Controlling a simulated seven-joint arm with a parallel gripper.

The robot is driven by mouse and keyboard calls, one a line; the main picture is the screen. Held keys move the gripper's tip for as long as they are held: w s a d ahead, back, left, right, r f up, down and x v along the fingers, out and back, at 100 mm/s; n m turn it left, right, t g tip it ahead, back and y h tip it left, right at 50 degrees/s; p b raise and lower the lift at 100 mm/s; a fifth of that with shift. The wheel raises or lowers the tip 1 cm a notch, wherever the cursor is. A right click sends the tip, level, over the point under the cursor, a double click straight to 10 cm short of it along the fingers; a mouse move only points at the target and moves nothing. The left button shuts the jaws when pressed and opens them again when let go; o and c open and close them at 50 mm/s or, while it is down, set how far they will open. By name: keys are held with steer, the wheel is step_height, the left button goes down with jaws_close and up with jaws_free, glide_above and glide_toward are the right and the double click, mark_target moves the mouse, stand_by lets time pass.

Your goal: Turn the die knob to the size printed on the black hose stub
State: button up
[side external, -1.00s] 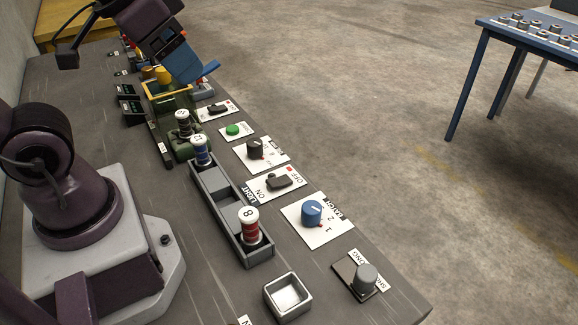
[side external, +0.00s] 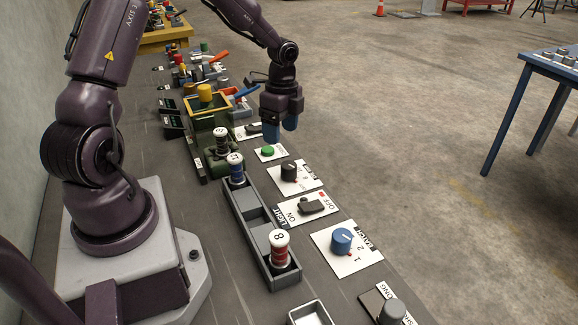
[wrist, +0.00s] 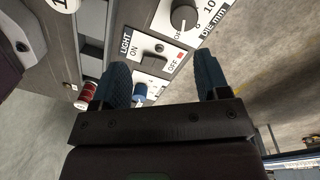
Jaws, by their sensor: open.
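The die knob (side external: 289,170) is a dark round knob on a white plate. In the wrist view it (wrist: 185,15) is cut by the top edge, with "DIE mm" and a "10" beside it; its exact setting is hard to read. The black hose stub (side external: 221,146) stands upright in the green machine, with a white cap whose number is too small to read surely. My gripper (side external: 284,121) points down above the bench, near the green button and beyond the die knob. Its blue fingers (wrist: 163,82) are apart with nothing between them.
A grey rack (side external: 247,213) holds a blue stub (side external: 237,172) and a red stub marked 8 (side external: 280,249). A light switch (side external: 312,206), green button (side external: 267,151) and blue knob (side external: 341,239) line the bench's right edge.

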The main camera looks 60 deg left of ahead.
mark_target(289, 165)
steer(key=f+m, duration=0.1)
steer(key=f, duration=0.3)
steer(key=w+f+m, duration=0.1)
steer(key=f+m, duration=0.1)
steer(key=f, duration=0.2)
steer(key=w+a+f+m, duration=0.1)
steer(key=f+m, duration=0.1)
steer(key=f, duration=0.2)
steer(key=shift+w+f+t, duration=0.2)
steer(key=shift+w+t, duration=0.05)
steer(key=shift+t, duration=0.05)
steer(key=c, duration=0.9)
